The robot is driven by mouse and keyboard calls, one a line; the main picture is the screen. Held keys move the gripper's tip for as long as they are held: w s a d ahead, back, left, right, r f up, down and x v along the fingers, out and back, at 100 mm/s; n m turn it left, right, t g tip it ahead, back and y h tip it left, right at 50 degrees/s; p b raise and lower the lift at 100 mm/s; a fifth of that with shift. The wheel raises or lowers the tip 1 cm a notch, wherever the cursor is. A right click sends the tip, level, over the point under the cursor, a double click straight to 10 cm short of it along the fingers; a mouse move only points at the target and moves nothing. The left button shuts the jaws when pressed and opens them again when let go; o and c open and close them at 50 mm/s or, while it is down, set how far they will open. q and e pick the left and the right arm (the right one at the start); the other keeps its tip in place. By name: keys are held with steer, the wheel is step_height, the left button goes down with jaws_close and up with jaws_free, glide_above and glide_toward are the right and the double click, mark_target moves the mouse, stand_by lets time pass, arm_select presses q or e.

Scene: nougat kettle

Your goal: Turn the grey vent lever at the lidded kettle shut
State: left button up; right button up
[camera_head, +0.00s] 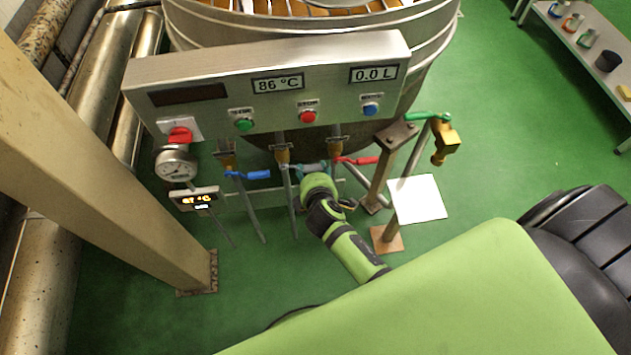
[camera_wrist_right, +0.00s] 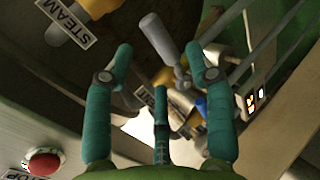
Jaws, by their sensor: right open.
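The large steel kettle (camera_head: 425,60) stands behind the control panel, with a row of coloured levers below the panel. The grey vent lever (camera_wrist_right: 158,36) shows in the right wrist view as a rounded grey handle running from a valve up and left. In the picture it lies between the teal fingertips of my right gripper (camera_wrist_right: 160,50), which is open; I cannot tell whether they touch it. In the head view my right gripper (camera_head: 313,168) is at the middle pipe, and the grey lever there is mostly hidden by it. My left gripper is not in view.
A blue lever (camera_head: 250,175) is left of my gripper, a red lever (camera_head: 357,160) close on its right. A green lever (camera_head: 428,116) stands farther right. The panel (camera_head: 210,75) overhangs the levers. A gauge (camera_head: 176,166) and beige post (camera_head: 110,160) are left.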

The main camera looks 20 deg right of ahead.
steer(key=v, duration=0.6)
steer(key=shift+s+r, duration=0.25)
steer(key=shift+s, duration=0.05)
steer(key=shift+a+f, duration=0.1)
steer(key=s+a+f+m+g+y, duration=0.1)
steer(key=s+f+m+g, duration=0.1)
steer(key=s+f, duration=0.6)
steer(key=s+f+m+g+y, duration=0.2)
steer(key=s+f+g, duration=0.1)
steer(key=f, duration=0.9)
steer(key=s+d+f+m+g, duration=0.1)
steer(key=s+f, duration=0.3)
steer(key=s, duration=0.4)
steer(key=s+d+f+m+g, duration=0.2)
steer(key=s+f+m, duration=0.2)
steer(key=s, duration=0.4)
steer(key=s+d+f+m+g, duration=0.1)
steer(key=s+d+f+m, duration=0.1)
steer(key=s+f, duration=0.3)
steer(key=s+m, duration=0.1)
steer(key=s, duration=0.2)
steer(key=shift+d+g, duration=0.2)
steer(key=shift+g, duration=0.2)
